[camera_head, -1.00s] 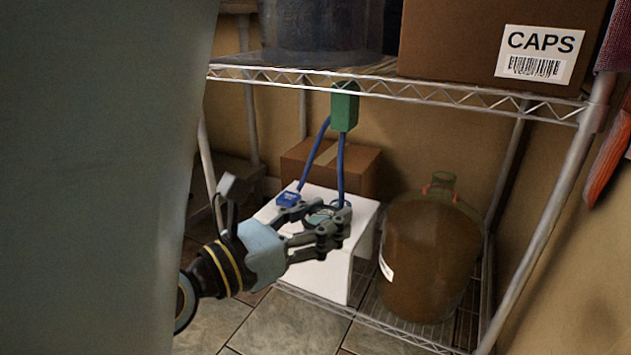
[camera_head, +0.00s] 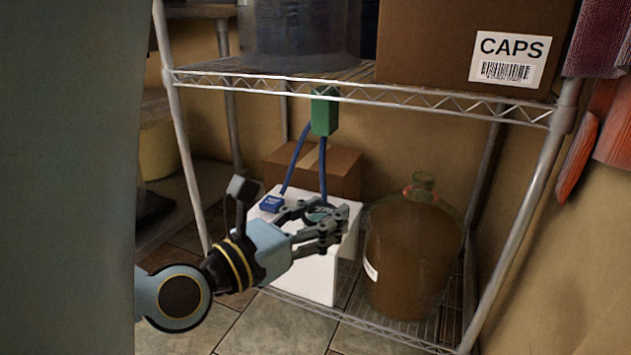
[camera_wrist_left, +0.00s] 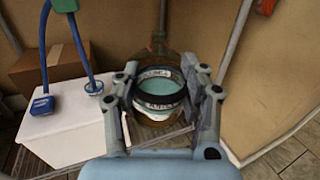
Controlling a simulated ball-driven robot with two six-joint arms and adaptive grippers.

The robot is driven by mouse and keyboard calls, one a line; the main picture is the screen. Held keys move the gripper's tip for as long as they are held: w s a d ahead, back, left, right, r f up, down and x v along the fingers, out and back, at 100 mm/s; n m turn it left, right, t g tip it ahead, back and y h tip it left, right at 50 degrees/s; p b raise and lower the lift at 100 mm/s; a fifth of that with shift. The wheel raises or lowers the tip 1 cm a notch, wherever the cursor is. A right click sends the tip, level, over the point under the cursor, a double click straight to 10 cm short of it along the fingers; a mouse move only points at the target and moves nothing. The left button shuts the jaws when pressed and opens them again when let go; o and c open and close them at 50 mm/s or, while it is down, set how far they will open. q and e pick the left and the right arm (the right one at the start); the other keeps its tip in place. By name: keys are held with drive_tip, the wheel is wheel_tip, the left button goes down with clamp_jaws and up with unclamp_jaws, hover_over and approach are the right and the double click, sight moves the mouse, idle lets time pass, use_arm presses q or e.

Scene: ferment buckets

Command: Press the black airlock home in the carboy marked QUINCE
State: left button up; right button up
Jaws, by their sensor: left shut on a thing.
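The carboy (camera_head: 412,262) is a large brown-filled glass jug on the low wire shelf, with a green neck and a reddish band around it. Its white label (camera_head: 371,269) is turned aside and unreadable. In the left wrist view the carboy (camera_wrist_left: 159,52) stands partly hidden behind what I hold. My left gripper (camera_head: 335,226) is shut on a round teal-topped container with a black rim and white lettered band (camera_wrist_left: 158,92), left of the carboy and apart from it. I cannot make out a black airlock. My right gripper is not in view.
A white box (camera_head: 310,262) stands left of the carboy, with a blue block (camera_head: 272,203) on it. Blue cables run up to a green box (camera_head: 324,112) under the upper shelf (camera_head: 420,102). A CAPS carton (camera_head: 430,50) sits above. A shelf post (camera_head: 520,220) stands at right.

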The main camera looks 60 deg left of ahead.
use_arm(q)
drive_tip(key=shift+w+a+f+p, duration=0.15)
drive_tip(key=shift+w+a, duration=0.65)
drive_tip(key=shift+w, duration=4.25)
drive_tip(key=shift+w+a+f+p, duration=0.15)
drive_tip(key=shift+w+a, duration=0.65)
drive_tip(key=shift+w, duration=4.25)
drive_tip(key=shift+w+a+f+p, duration=0.15)
drive_tip(key=shift+w+a, duration=0.65)
drive_tip(key=shift+w, duration=4.25)
